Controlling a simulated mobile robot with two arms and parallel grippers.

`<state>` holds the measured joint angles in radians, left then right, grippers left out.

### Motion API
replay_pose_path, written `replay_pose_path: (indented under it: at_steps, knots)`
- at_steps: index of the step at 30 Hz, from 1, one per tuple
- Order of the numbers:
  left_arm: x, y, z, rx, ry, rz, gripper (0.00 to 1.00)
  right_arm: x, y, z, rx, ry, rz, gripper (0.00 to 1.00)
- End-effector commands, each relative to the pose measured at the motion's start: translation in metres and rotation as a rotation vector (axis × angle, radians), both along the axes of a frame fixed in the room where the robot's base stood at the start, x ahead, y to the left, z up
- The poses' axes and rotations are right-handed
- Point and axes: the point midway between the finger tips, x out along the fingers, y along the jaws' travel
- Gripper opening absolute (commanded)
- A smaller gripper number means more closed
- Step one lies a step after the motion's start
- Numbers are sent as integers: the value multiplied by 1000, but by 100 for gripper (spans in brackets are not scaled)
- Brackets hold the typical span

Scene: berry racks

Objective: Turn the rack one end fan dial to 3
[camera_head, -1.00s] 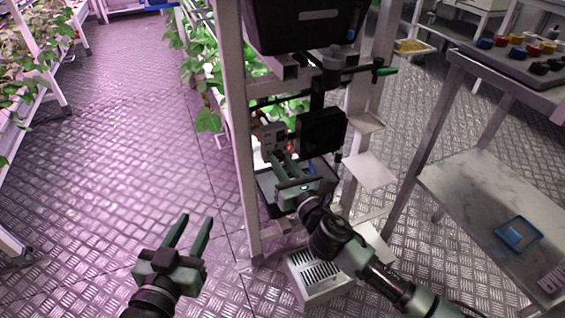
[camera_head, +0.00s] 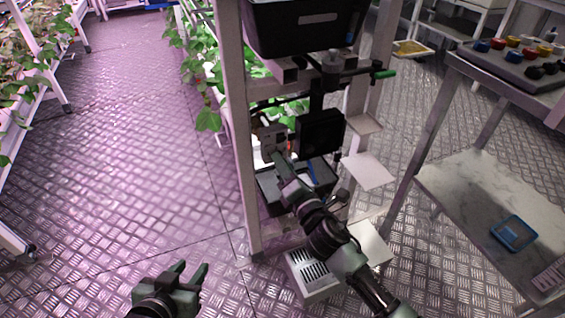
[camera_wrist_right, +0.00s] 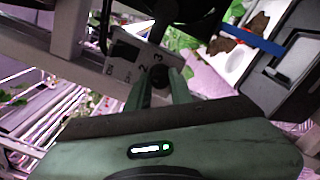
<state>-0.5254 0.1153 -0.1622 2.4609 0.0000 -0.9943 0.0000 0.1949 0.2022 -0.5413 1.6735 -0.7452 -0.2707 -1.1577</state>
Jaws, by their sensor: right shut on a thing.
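The fan control panel (camera_head: 268,135) is a small grey box on the end of the rack. In the right wrist view the panel (camera_wrist_right: 125,62) shows markings including 2 and 3 beside a dark dial knob (camera_wrist_right: 159,76). My right gripper (camera_wrist_right: 159,82) is shut on this knob, one finger on each side. In the head view my right gripper (camera_head: 277,160) is at the panel, seen nearly edge-on, and hides the knob. The dial's pointer is hidden, so I cannot tell its setting. My left gripper (camera_head: 190,268) is open and empty above the floor at the bottom left.
A black box (camera_head: 320,132) is beside the panel, and a crank with a green handle (camera_head: 384,74) sticks out above. A black bin (camera_head: 300,30) is at the top of the rack. A shelf table (camera_head: 490,195) stands at right. The floor (camera_head: 130,160) at left is clear.

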Motion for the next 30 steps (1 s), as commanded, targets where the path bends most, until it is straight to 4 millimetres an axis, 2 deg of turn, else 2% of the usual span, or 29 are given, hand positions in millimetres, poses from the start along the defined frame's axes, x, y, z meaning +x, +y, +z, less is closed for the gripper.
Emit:
replay_pose_path:
  at_steps: [8, 14, 20, 24, 30]
  knots:
    - [-25, 10, -19, 34, 151, 11, 36, 0, 0, 0, 251, 84, -1, 0]
    - [-52, 19, -34, 63, 292, 22, 36, 0, 0, 0, 433, 144, -2, 0]
    - [-90, 31, -48, 101, 470, 36, 36, 0, 0, -1, 613, 202, -2, 0]
    - [-123, 40, -54, 129, 614, 47, 36, 0, 0, 0, 737, 243, -3, 0]
    - [-122, 40, -45, 129, 610, 47, 36, 0, 0, -1, 892, 293, -3, 0]
